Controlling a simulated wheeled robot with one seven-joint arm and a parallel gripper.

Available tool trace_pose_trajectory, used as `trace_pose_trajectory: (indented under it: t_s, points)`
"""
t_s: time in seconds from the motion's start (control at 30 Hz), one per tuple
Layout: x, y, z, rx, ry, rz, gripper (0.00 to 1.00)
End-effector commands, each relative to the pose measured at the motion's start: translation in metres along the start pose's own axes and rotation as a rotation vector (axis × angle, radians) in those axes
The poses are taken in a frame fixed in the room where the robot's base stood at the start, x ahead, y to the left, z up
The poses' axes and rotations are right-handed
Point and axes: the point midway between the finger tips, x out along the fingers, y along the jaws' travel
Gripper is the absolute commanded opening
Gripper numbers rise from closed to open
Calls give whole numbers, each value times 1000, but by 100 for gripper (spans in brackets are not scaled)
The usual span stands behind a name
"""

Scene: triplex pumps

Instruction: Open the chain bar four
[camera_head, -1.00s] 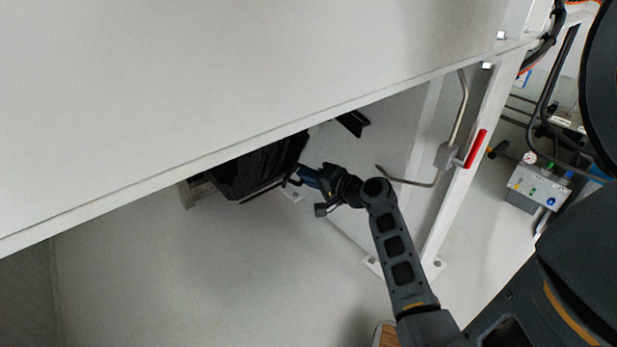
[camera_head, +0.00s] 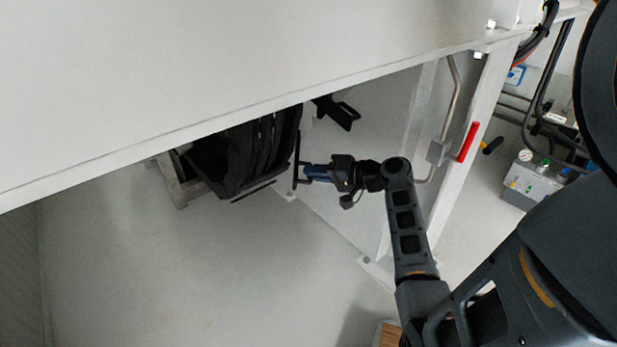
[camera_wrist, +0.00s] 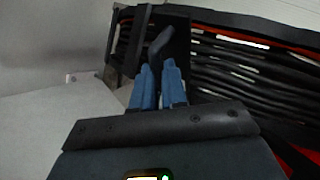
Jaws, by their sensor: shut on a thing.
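The black chain (camera_head: 240,155) hangs under the edge of the white panel and fills the right of the wrist view as dark stacked links (camera_wrist: 245,70). A thin black bar (camera_head: 296,160) stands at its right end, angled off from the links. My gripper (camera_head: 303,172), with blue fingers, reaches it from the right. In the wrist view the fingers (camera_wrist: 158,68) are shut on a dark bar end (camera_wrist: 161,42) that sticks up between their tips. Which numbered bar this is cannot be read.
The large white panel (camera_head: 220,70) overhangs the chain. A white post (camera_head: 463,165) with a red-handled lever (camera_head: 468,142) stands right of my arm. A black bracket (camera_head: 336,112) juts out behind the gripper. The grey floor (camera_head: 150,270) below is clear.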

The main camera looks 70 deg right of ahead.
Motion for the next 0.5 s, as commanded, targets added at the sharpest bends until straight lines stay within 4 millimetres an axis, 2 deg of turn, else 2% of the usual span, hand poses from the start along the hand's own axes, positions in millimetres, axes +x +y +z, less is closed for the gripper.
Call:
trace_pose_trajectory:
  t_s: [0.23,0.5]
  points:
    - [-11,11,-13,-70,-113,-25,0]
    - [-16,15,-20,-108,-173,-37,0]
